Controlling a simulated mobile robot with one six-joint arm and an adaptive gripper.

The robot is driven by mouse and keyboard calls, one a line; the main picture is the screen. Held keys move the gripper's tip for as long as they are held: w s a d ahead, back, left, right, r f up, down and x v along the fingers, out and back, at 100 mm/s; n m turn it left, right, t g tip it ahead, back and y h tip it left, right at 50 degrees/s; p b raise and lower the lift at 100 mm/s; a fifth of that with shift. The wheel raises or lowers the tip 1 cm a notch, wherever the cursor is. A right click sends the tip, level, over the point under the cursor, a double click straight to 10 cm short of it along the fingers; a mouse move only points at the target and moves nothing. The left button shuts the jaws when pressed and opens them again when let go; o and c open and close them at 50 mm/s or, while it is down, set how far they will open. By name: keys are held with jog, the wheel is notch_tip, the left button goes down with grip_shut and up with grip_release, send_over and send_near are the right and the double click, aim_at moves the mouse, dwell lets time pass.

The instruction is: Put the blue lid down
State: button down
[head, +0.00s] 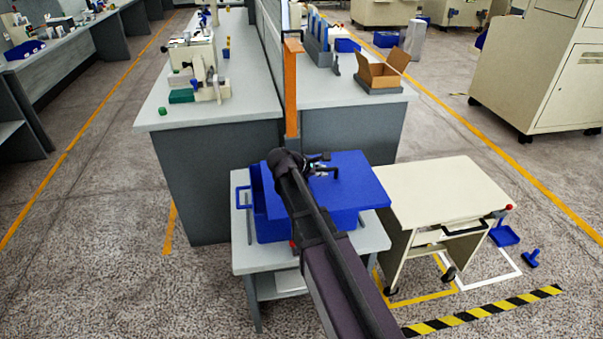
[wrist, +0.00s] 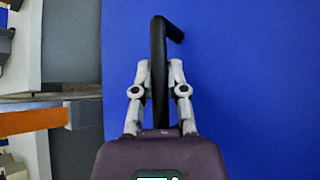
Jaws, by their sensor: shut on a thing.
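The blue lid (head: 358,185) is a flat panel with a black handle (wrist: 159,70). My gripper (head: 318,165) is shut on that handle; in the wrist view its fingers (wrist: 159,75) close on the handle from both sides, with the blue surface filling the right part of the picture. The lid is over the blue box (head: 270,230), set off to the right, so the box's left end shows uncovered. I cannot tell if lid and box touch. My arm hides part of both.
The box stands on a small grey table (head: 370,240). A cream cart (head: 440,190) with a bare top stands just to the right, close to the lid's edge. An orange post (head: 291,90) rises behind. Grey workbenches (head: 210,180) stand behind, one holding an open cardboard box (head: 383,72).

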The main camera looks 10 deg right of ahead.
jog(key=w+a, duration=0.4)
jog(key=w, duration=0.1)
jog(key=shift+w+a+f, duration=0.15)
jog(key=shift+a+f, duration=0.1)
jog(key=shift+f, duration=0.05)
jog(key=shift+w+a+b, duration=0.25)
jog(key=shift+w+b, duration=0.05)
jog(key=shift+w, duration=0.1)
jog(key=shift+w+a+f, duration=0.2)
jog(key=shift+a+f, duration=0.05)
jog(key=shift+s+d+f+b, duration=0.1)
jog(key=shift+f+b, duration=1.5)
jog(key=shift+b, duration=0.2)
jog(key=shift+f, duration=0.1)
jog(key=c, duration=0.7)
grip_release()
jog(key=shift+r, duration=0.2)
